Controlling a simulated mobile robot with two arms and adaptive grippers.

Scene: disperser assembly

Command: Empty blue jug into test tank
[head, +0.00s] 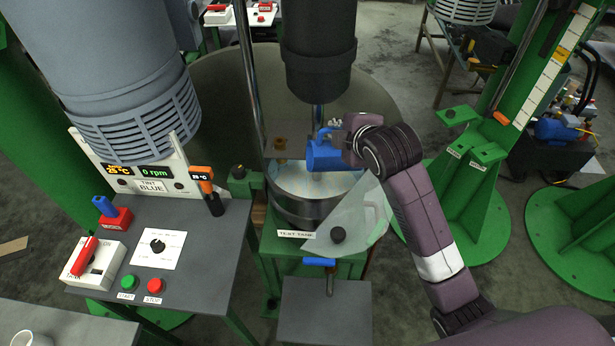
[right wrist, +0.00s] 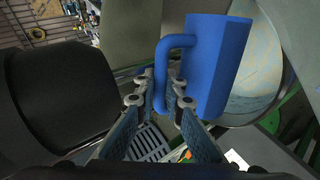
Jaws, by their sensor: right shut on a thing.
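The blue jug (head: 324,157) is over the test tank (head: 300,208), below the dark mixer head. It looks tipped well over towards its side, with its handle at the upper side in the head view. My right gripper (head: 337,134) is shut on the jug's handle. In the right wrist view the fingers (right wrist: 168,98) close around the handle, beside the blue jug body (right wrist: 217,65). The tank is a round metal vessel, open at the top, with a pale bluish surface inside. Whether anything flows from the jug cannot be seen. My left gripper is not in view.
A dark mixer head (head: 318,68) hangs close above the jug. A clear shield (head: 352,218) stands at the tank's front right. A control table (head: 215,285) with switches is at the left. A green column (head: 525,95) stands at the right.

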